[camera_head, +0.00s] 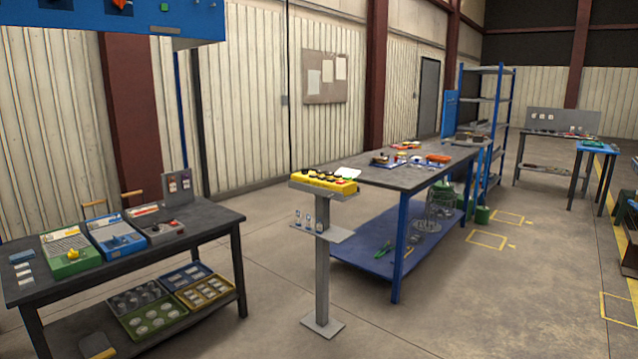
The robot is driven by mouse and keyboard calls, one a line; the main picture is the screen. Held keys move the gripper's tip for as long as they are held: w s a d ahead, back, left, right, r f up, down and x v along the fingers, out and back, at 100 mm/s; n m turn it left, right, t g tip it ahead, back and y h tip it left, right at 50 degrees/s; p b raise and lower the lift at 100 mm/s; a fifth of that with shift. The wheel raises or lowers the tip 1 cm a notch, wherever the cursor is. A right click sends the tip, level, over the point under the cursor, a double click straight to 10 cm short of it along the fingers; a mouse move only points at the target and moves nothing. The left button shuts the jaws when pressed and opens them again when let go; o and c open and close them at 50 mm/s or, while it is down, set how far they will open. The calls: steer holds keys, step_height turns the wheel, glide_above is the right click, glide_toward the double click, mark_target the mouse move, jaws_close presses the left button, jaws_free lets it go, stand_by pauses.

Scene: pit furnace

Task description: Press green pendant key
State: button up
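A yellow pendant box (323,182) lies on top of a grey post stand (322,260) in the middle of the head view. Several dark round keys and some red ones show along its top. They are too small to tell apart, and I cannot make out a green key among them. My gripper is not in view.
A dark workbench (425,172) with a blue lower shelf stands behind the post. A table (215,222) with green, blue and grey boxes stands at left. A blue housing (60,22) with a small green square hangs upper left. The floor (450,310) at right front is clear.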

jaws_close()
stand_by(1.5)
